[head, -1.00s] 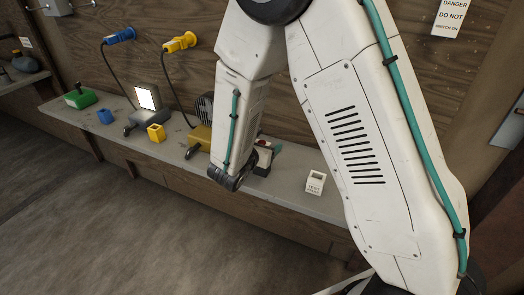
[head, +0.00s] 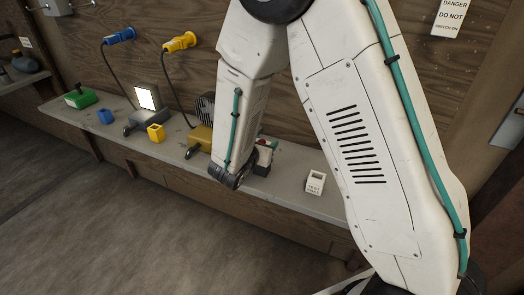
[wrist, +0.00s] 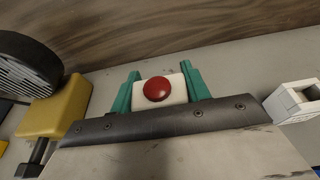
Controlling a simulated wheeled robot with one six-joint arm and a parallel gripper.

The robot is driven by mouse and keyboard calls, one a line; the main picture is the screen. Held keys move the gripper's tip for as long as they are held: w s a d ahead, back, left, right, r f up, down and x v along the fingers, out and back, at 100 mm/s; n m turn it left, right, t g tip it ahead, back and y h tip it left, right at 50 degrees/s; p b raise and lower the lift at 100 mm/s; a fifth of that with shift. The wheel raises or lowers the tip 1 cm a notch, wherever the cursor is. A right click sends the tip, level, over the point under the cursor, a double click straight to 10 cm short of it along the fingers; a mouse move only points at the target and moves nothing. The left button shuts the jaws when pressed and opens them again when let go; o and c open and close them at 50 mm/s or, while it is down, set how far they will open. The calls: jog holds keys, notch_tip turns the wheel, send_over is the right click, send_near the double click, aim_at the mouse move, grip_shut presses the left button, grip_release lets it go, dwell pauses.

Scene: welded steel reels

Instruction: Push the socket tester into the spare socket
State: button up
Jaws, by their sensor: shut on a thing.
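The socket tester (wrist: 157,89) is a white block with a round red button on its near face. My gripper (wrist: 160,82) is shut on it, with one teal finger at each side. In the head view my gripper (head: 265,154) is low over the bench, just right of the yellow-based fan, and mostly hidden behind my arm. Only a bit of red, white and black shows there. I cannot make out the tester's far side or whether it touches the bench. I cannot identify the spare socket in either view; my arm covers part of the wall.
A white open holder with lettering (head: 315,182) stands on the grey bench (head: 290,203), right of my gripper. To the left are a yellow-based fan (head: 199,137), yellow block (head: 156,133), lamp (head: 146,97), blue piece (head: 105,117) and green box (head: 79,98). Blue and yellow plugs (head: 181,42) trail cables.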

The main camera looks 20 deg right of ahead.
jog(key=shift+r, duration=0.5)
notch_tip(320, 180, up, 8)
dwell(1.5)
dwell(0.5)
jog(key=w+a+f+n+t+y, duration=0.1)
jog(key=w+a+n+t+y, duration=0.15)
jog(key=w+n+y, duration=0.25)
jog(key=w+d+f+t+y, duration=0.1)
jog(key=d+f, duration=0.1)
jog(key=d, duration=0.3)
jog(key=shift+w+d+f+n, duration=0.15)
jog(key=shift+w+d+n, duration=0.1)
jog(key=shift+w+n, duration=0.05)
dwell(0.5)
